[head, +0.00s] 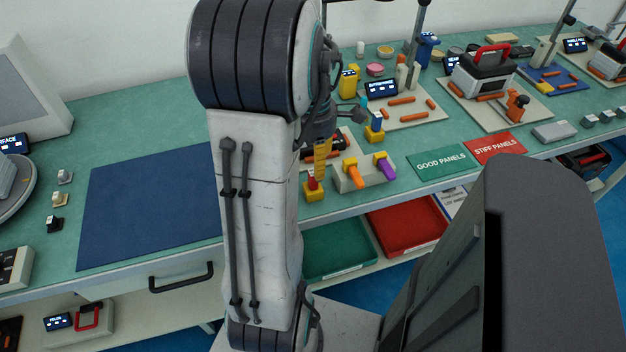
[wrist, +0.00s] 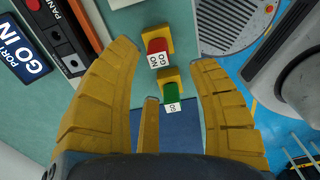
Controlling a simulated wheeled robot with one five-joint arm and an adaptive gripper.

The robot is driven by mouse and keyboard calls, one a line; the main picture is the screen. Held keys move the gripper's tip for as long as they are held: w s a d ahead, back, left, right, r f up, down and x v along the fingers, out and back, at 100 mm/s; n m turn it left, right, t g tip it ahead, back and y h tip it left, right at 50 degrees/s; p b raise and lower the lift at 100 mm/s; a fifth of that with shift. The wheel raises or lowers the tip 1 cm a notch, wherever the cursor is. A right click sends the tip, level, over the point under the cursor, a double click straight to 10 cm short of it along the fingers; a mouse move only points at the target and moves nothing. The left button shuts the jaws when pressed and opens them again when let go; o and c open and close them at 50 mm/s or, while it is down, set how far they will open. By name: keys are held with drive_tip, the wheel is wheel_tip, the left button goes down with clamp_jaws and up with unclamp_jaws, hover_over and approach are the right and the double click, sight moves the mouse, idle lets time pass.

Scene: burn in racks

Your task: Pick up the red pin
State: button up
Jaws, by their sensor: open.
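The red pin (wrist: 155,46) shows in the wrist view with a white "NO GO" label. It sits by a yellow block (wrist: 166,33). In the head view the red pin (head: 313,184) stands on its yellow block near the bench's front edge. My gripper (wrist: 165,56) is open and empty, its yellow fingers on either side of the red pin in the wrist picture. The head view shows my gripper (head: 322,156) just above the red pin, partly hidden by my arm. A green pin (wrist: 171,90) labelled "GO" is beside it, on another yellow block.
A grey holder (head: 362,178) with orange and purple parts stands right of the red pin. A blue mat (head: 150,205) lies left on the bench. Green (head: 338,248) and red (head: 405,225) trays are below the front edge. Green and red panel signs (head: 443,162) lie farther right.

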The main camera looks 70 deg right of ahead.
sight(313, 172)
drive_tip(key=shift+d+f+b, duration=0.15)
drive_tip(key=shift+f+b, duration=0.15)
drive_tip(key=shift+f, duration=2.35)
drive_tip(key=shift+o, duration=0.2)
clamp_jaws()
